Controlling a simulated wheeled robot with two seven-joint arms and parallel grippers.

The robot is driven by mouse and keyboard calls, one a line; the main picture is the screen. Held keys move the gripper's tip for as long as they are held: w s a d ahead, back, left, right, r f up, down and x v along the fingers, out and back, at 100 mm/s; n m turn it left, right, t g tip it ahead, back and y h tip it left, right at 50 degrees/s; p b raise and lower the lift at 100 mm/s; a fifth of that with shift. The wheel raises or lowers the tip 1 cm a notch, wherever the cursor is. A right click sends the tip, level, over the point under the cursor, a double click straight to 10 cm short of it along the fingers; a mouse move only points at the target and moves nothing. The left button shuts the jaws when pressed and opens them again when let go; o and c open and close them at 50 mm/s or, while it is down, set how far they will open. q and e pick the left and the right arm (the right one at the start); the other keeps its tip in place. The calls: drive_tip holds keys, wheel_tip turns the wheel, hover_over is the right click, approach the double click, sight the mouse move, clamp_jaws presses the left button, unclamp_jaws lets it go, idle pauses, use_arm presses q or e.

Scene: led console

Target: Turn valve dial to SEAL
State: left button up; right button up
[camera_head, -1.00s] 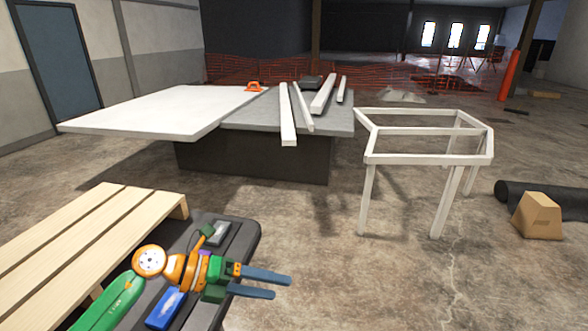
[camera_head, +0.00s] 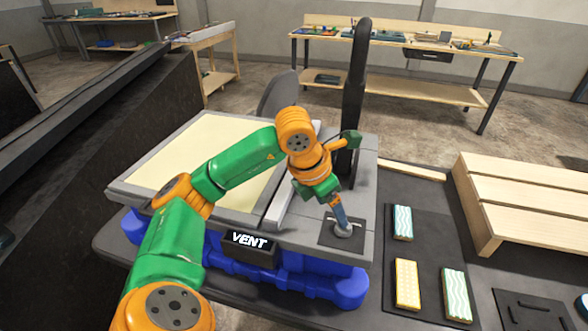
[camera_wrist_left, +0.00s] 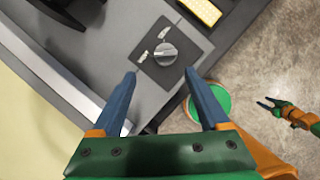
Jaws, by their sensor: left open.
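The grey valve dial (camera_head: 343,231) sits on a dark square plate at the right end of the console (camera_head: 300,243). The console's display (camera_head: 249,241) reads VENT. My left gripper (camera_head: 340,218) is above the dial, pointing down, and partly hides it. In the left wrist view, the open fingers (camera_wrist_left: 160,74) have the round, ridged dial (camera_wrist_left: 166,54) just past their tips, with nothing held. Small white labels beside the dial are too small to read. A small gripper with spread fingers (camera_wrist_left: 268,103), apparently my right one, is at the far right of that view.
A tall dark post (camera_head: 355,95) stands behind the gripper. A dark tray holds patterned blocks, one yellow (camera_head: 407,284), right of the console. A wooden pallet (camera_head: 520,205) lies farther right. Workbenches (camera_head: 400,50) stand at the back.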

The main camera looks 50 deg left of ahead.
use_arm(q)
drive_tip(key=w+f, duration=0.1)
drive_tip(key=w+d+f, duration=0.1)
drive_tip(key=f, duration=0.1)
drive_tip(key=w+d+f+p, duration=0.1)
drive_tip(key=f, duration=0.1)
drive_tip(key=shift+w+d+f, duration=0.15)
drive_tip(key=shift+w+f, duration=0.05)
drive_tip(key=shift+f, duration=0.25)
drive_tip(key=shift+s+a, duration=0.15)
drive_tip(key=shift+a, duration=0.15)
drive_tip(key=shift+d, duration=0.1)
clamp_jaws()
